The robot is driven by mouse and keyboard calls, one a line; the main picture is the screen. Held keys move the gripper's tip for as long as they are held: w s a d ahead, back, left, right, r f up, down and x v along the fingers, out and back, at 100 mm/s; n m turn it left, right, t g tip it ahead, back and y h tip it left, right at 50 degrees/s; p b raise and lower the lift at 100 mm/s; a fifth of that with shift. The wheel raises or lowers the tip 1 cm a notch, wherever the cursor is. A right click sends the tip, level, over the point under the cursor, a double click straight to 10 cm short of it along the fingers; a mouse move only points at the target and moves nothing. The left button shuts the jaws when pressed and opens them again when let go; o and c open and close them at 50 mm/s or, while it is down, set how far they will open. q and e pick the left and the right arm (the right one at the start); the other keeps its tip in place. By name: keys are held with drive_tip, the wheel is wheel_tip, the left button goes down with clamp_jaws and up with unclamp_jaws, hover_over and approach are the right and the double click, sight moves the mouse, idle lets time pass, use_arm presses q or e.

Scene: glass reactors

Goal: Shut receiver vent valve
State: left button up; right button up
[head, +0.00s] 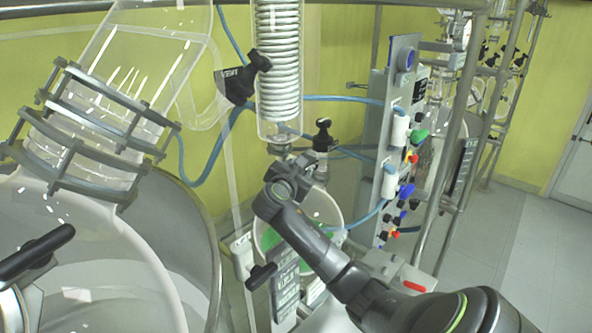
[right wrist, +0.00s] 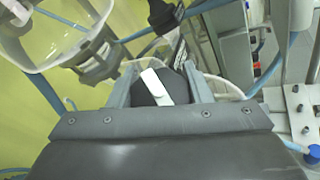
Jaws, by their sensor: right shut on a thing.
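My right gripper (head: 287,172) comes in from the lower right in the head view and sits just below the coil condenser, at the top of the round glass receiver (head: 325,207). In the right wrist view, my right gripper (right wrist: 160,90) is shut on a black valve knob (right wrist: 172,80) with a white bar. The bar is tilted from upper left to lower right. In the head view my gripper hides this knob. Another black-knobbed valve (head: 323,135) stands upright just right of the gripper. My left gripper is not in view.
The glass coil condenser (head: 278,60) hangs above my gripper. A labelled black valve (head: 243,78) is to its upper left. A large glass vessel (head: 90,250) fills the left. A control panel (head: 392,150) with blue hoses and metal posts stands to the right.

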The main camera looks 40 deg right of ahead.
drive_tip(key=m+g, duration=0.6)
drive_tip(key=shift+s+d+f, duration=0.1)
drive_tip(key=shift+s+f, duration=0.05)
drive_tip(key=shift+s, duration=0.15)
drive_tip(key=shift+s+f+m+g+y, duration=0.15)
drive_tip(key=shift+m+g+y, duration=0.45)
drive_tip(key=shift+m+g, duration=0.35)
drive_tip(key=shift+s+f+m+g+y, duration=0.1)
drive_tip(key=shift+m+g+y, duration=0.6)
drive_tip(key=shift+m, duration=0.45)
drive_tip(key=o, duration=1)
